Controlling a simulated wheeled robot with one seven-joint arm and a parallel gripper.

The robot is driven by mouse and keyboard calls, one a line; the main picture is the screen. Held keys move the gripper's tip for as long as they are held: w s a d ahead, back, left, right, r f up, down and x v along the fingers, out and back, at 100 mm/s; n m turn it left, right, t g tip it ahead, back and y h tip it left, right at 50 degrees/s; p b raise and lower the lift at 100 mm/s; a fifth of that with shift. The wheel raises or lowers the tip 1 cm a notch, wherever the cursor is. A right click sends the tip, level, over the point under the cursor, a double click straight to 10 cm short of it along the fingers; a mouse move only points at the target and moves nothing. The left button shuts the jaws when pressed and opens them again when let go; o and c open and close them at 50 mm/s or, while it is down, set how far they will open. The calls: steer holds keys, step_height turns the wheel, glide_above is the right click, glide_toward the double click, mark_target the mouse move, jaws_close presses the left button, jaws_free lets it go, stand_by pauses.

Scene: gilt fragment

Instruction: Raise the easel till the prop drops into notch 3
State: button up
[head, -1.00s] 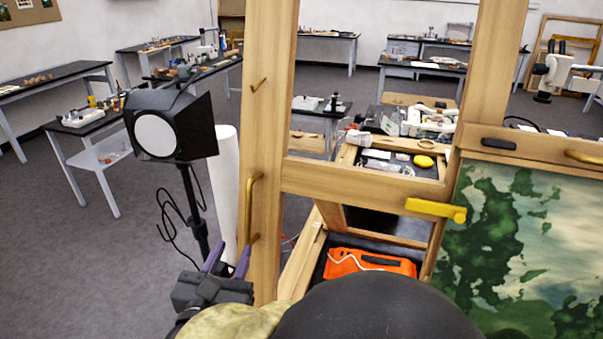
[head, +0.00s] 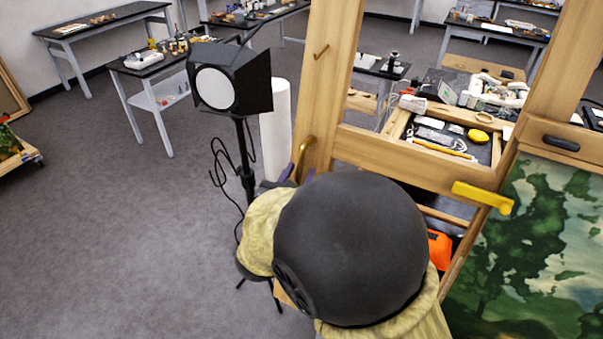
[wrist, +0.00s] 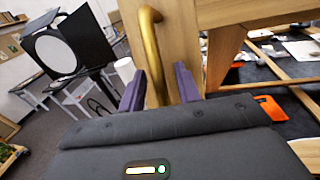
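The wooden easel (head: 400,158) stands upright in front of me, its left post rising past the top of the head view. A curved brass handle (head: 302,158) sits on that post; it also shows in the wrist view (wrist: 152,50). My gripper (wrist: 160,78) has its two purple fingers apart, one on each side of the handle's lower part. A gap shows between the fingers, and I cannot tell whether either touches the handle. In the head view my own arm hides most of the gripper. I cannot make out the prop or the notches.
A black studio lamp (head: 232,82) on a stand is close left of the easel, with a white roll (head: 275,115) beside it. A green landscape painting (head: 530,240) is at right, near a yellow latch (head: 483,197). Open grey floor (head: 110,220) lies at left.

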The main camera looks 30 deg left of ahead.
steer(key=shift+s, duration=0.1)
jaws_close()
